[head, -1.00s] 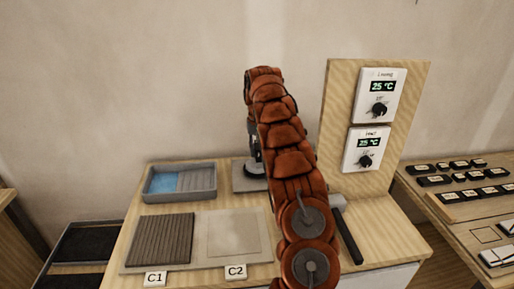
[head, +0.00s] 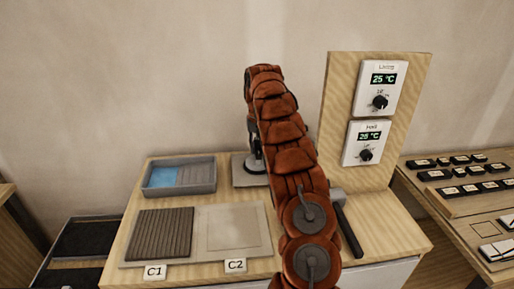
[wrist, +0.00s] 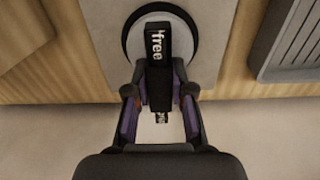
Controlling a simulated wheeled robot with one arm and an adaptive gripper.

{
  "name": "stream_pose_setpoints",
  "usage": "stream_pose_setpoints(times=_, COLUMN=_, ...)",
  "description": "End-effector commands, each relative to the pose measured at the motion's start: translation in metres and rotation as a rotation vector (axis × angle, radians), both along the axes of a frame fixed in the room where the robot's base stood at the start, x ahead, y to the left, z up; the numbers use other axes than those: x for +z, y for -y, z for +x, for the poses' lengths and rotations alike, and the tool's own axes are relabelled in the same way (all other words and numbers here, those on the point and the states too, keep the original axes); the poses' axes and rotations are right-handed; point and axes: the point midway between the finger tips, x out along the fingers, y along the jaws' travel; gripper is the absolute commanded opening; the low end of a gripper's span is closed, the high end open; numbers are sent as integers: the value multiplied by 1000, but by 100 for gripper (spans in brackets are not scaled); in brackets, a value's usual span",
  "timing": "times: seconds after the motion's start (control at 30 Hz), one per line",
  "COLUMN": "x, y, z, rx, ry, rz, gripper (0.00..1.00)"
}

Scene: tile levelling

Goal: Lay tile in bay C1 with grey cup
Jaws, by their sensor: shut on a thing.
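Bay C1 (head: 160,236), marked by its label, is a dark, ribbed square at the left of the pale board. My gripper (wrist: 160,92) is shut on the black handle (wrist: 157,60) of the cup, which bears the word "free". The cup's round base, with a dark rim (wrist: 193,30), sits on or just over a flat grey slab (wrist: 111,50); I cannot tell whether they touch. In the head view the cup's dark base (head: 256,166) and the slab (head: 240,175) show behind my arm, which hides most of them.
Bay C2 (head: 232,229) is a pale square right of C1. A grey tray (head: 206,188) with a blue part stands behind C1. A mallet (head: 349,232) lies right of my arm. A wooden panel with two thermostats (head: 379,88) stands at the back right.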

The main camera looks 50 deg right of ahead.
Motion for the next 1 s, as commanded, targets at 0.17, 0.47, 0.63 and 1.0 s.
stream_pose_setpoints(times=0.17, x=-1, y=0, z=0, rx=0, ry=1, rz=-1, gripper=0)
stream_pose_setpoints(times=0.47, x=-2, y=0, z=0, rx=0, ry=1, rz=-1, gripper=25)
stream_pose_setpoints(times=0.63, x=-2, y=0, z=0, rx=0, ry=1, rz=-1, gripper=42)
stream_pose_setpoints(times=1.0, x=-3, y=0, z=0, rx=0, ry=0, rz=0, gripper=52)
